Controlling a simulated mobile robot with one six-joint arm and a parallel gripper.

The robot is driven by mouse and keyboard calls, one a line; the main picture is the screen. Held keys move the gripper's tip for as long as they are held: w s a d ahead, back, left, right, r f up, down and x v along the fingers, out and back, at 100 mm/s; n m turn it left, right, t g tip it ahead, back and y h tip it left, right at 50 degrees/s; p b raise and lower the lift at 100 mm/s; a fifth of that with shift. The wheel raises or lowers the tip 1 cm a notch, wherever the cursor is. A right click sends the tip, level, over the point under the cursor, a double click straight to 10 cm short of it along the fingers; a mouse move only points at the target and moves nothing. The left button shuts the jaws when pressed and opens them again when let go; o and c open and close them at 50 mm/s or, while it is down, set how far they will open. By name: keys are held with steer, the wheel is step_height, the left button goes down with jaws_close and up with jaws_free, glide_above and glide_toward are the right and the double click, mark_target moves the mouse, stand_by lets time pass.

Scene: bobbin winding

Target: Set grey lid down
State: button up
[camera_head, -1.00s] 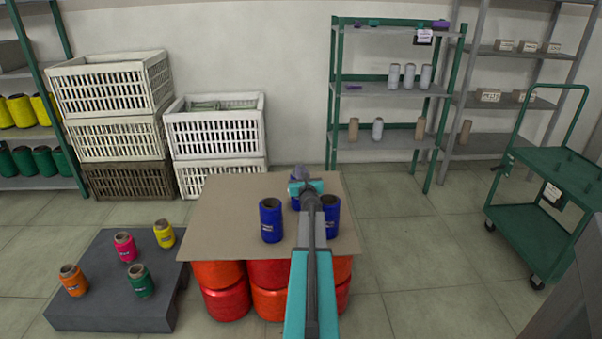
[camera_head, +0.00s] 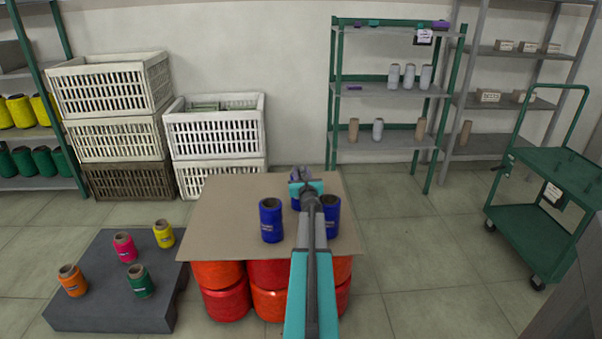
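My arm reaches forward over the brown board (camera_head: 225,215), with its teal wrist (camera_head: 307,188) above the board's far half. My gripper (camera_head: 301,173) is a small grey shape just beyond the wrist, close to the board's far edge. I cannot make out its fingers or whether they hold anything. No grey lid can be told apart from the grey parts at the arm's end. Blue bobbins stand on the board: one at left (camera_head: 271,221), one at right (camera_head: 332,216) partly behind my arm, and one further back (camera_head: 295,203), mostly hidden by the wrist.
Red spools (camera_head: 220,300) are under the board. A dark grey platform (camera_head: 110,312) at left carries several coloured bobbins. White crates (camera_head: 215,135) stand behind, a green shelf (camera_head: 385,90) at back right, a green cart (camera_head: 535,230) at right. The board's left part is bare.

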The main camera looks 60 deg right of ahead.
mark_target(301, 172)
steer(key=shift+p, duration=0.85)
steer(key=shift+s+a, duration=0.4)
steer(key=shift+a, duration=0.05)
steer(key=b+v, duration=0.2)
steer(key=v, duration=1)
steer(key=shift+s+a+r, duration=0.2)
steer(key=shift+s+r, duration=0.05)
steer(key=shift+r, duration=0.05)
steer(key=shift+o, duration=0.5)
steer(key=shift+d, duration=0.1)
steer(key=shift+w+d+f+p, duration=0.3)
steer(key=shift+w+d+p, duration=0.35)
steer(key=shift+w+d, duration=0.1)
steer(key=shift+w, duration=0.1)
steer(key=shift+p+x, duration=0.5)
steer(key=shift+x, duration=3.55)
